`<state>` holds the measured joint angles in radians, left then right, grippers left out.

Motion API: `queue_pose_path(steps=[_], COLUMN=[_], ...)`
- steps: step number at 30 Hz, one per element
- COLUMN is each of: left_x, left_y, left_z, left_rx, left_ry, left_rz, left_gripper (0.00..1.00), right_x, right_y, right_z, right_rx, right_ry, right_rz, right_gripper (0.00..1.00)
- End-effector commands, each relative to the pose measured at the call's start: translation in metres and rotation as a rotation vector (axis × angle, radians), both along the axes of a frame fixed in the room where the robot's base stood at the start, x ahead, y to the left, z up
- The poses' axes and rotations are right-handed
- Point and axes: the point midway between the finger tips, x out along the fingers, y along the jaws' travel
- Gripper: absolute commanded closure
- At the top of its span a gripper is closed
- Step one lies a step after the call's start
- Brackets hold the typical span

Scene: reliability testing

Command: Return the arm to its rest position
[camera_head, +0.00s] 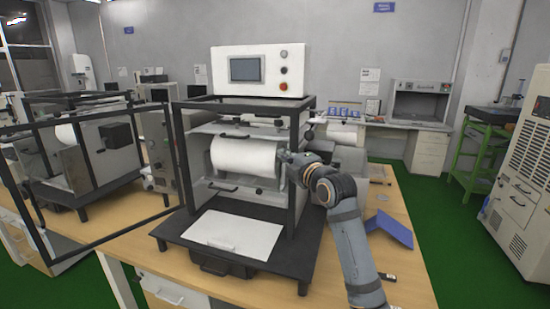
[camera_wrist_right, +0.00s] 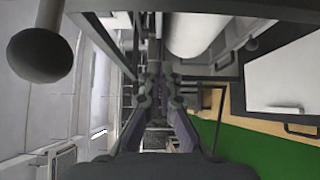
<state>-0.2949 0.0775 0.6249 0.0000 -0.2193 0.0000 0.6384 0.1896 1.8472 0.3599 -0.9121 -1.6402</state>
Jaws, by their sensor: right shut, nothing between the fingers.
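My right arm (camera_head: 350,235) comes in from the lower right and reaches to the front right of a black-framed test machine (camera_head: 183,165). My right gripper (camera_head: 284,157) is at the machine's opening, beside the right end of a white roll (camera_head: 243,158). In the right wrist view its fingers (camera_wrist_right: 155,72) are together with nothing held. The white roll also shows in the wrist view (camera_wrist_right: 195,30). I cannot tell whether the gripper touches the machine. My left gripper is not in view.
The machine's framed door (camera_head: 88,250) stands open to the left. A white plate (camera_head: 232,236) lies on the machine's dark base. A blue folder-like object (camera_head: 390,230) lies on the wooden table (camera_head: 404,268) right of my arm. Green floor is clear beyond.

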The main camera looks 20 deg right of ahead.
Motion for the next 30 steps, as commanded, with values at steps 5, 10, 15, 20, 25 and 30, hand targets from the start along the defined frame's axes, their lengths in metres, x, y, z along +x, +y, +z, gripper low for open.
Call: queue_pose_path(steps=[5, 10, 15, 20, 25, 30], left_x=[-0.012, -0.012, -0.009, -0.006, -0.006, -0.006], left_y=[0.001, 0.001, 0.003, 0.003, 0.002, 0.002], left_z=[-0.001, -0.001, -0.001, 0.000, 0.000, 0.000], left_rx=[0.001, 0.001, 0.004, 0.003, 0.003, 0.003], left_ry=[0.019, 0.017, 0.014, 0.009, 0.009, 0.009], left_rz=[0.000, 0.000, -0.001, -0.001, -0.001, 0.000], left_gripper=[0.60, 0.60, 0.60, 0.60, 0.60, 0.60], right_x=[-0.003, -0.040, -0.123, -0.209, -0.282, -0.345], right_y=[0.001, 0.005, 0.004, -0.001, -0.007, -0.012], right_z=[-0.021, -0.133, -0.261, -0.338, -0.380, -0.404], right_rx=[0.032, 0.251, 0.557, 0.796, 0.959, 1.077], right_ry=[0.045, 0.308, 0.639, 0.854, 0.975, 1.043], right_rz=[-0.004, -0.060, -0.249, -0.489, -0.716, -0.933], right_gripper=[1.00, 1.00, 1.00, 1.00, 1.00, 1.00])
